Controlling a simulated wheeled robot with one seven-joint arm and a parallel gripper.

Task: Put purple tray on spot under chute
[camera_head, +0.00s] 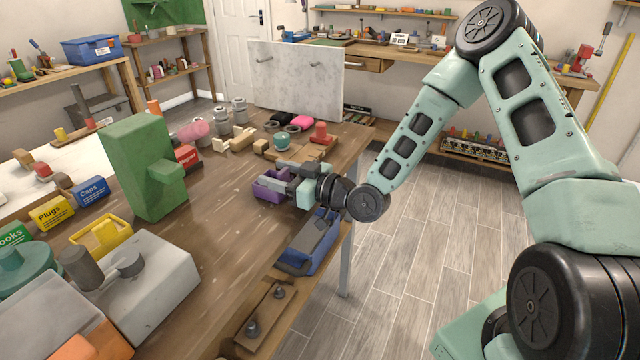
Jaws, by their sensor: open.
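The purple tray (268,189) sits on the wooden table near its right edge, partly hidden behind my gripper. My gripper (275,176) is open, its fingers pointing left over and beside the tray; I cannot tell whether they touch it. A green block-shaped stand (137,165) with a jutting spout on its right side, which looks like the chute, stands on the table to the left. The spot under the spout is not clearly visible.
A blue tray (318,251) lies at the table's right edge, below my gripper. A grey machine (150,285) and a yellow tray (101,233) stand near the green stand. A white board (296,85) stands at the back. The table middle (225,215) is clear.

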